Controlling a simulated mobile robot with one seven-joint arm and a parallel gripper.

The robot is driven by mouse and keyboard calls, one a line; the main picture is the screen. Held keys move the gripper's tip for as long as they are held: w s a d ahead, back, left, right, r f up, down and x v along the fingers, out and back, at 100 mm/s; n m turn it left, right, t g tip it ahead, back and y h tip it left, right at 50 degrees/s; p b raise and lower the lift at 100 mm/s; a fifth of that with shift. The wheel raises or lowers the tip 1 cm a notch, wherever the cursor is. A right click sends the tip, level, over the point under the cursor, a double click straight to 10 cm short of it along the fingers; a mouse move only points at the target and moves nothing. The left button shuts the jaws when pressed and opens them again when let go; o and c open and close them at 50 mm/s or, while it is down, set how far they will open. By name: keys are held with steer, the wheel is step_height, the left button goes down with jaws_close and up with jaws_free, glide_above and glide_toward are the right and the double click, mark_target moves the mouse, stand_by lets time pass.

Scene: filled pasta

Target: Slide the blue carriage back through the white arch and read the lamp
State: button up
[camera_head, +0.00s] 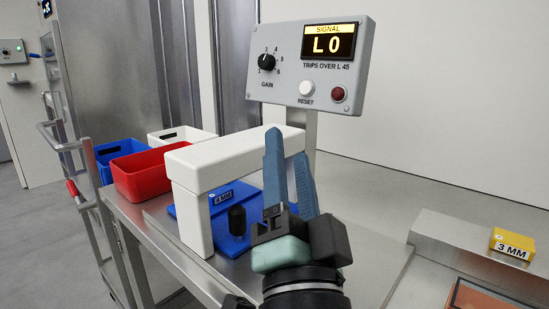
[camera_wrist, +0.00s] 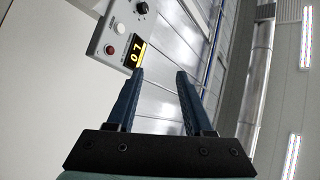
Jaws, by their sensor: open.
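The blue carriage (camera_head: 221,214) lies flat on the metal bench under the white arch (camera_head: 235,152). It bears a "4 MM" tag and an upright black knob (camera_head: 237,220). The arch's front post and my gripper hide parts of it. My gripper (camera_head: 288,145) is open and empty, fingers pointing up, in front of the arch's right end and apart from the knob. The lamp (camera_head: 338,94) on the grey panel is dark red and looks unlit. The panel's display (camera_head: 328,42) reads "SIGNAL L 0". In the wrist view, the display (camera_wrist: 138,53) is beyond the open fingers.
The panel (camera_head: 260,88) stands on a post behind the arch, with a gain dial and white reset button. A red bin (camera_head: 150,175), a blue bin and a white bin stand at left. A yellow "3 MM" block (camera_head: 512,240) sits on a ledge at right.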

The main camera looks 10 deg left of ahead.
steer(key=w+a+f+m+g+y+p, duration=0.25)
steer(key=a+f+m+g+p, duration=0.2)
steer(key=m+p, duration=0.45)
steer(key=m+g+p, duration=0.2)
steer(key=m+p, duration=0.5)
steer(key=m, duration=0.6)
glide_toward(238, 221)
steer(key=shift+s+d+r, duration=0.25)
steer(key=shift+s+r, duration=0.3)
steer(key=shift+r, duration=0.1)
steer(key=shift+s+f+m+h, duration=0.15)
steer(key=shift+f+m+h, duration=0.15)
steer(key=shift+m, duration=0.4)
steer(key=shift+f, duration=0.2)
steer(key=shift+w+a, duration=0.15)
steer(key=shift+w, duration=0.25)
steer(key=x, duration=1.2)
steer(key=shift+a+b, duration=0.1)
steer(key=shift+b, duration=0.25)
steer(key=shift+c, duration=0.4)
jaws_close()
